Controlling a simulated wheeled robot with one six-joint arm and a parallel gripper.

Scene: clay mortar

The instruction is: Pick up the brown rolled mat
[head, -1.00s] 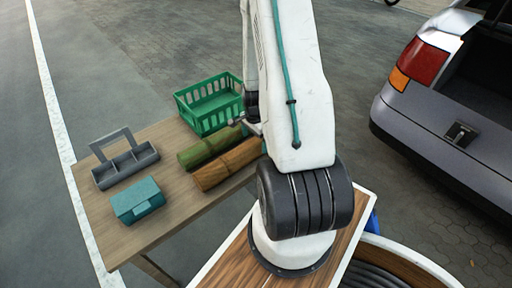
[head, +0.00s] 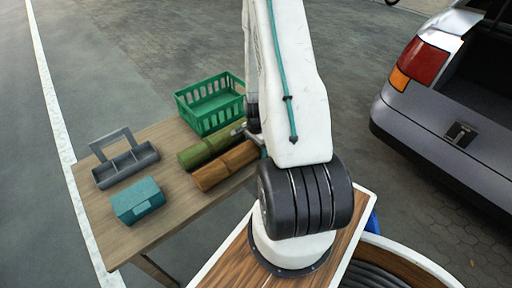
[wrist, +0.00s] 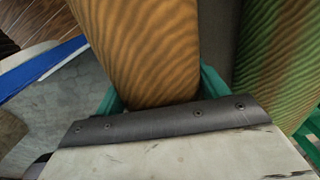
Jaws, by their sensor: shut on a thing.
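The brown rolled mat (head: 226,166) lies on the wooden table, at its right side, beside the green rolled mat (head: 208,147). In the wrist view the brown mat (wrist: 140,50) fills the upper middle, and the green mat (wrist: 282,60) is at the right, with a gap between them. My gripper (wrist: 160,92) has its teal fingers on either side of the brown mat, shut on it near one end. In the head view my arm hides the fingers and the right end of the mat. I see no clear gap between the mat and the table.
A green basket (head: 236,113) stands at the back of the table (head: 178,205). A grey divided caddy (head: 127,170) and a teal box (head: 138,205) are on the left. A grey car (head: 420,125) with an open boot stands at the right. The table's front is clear.

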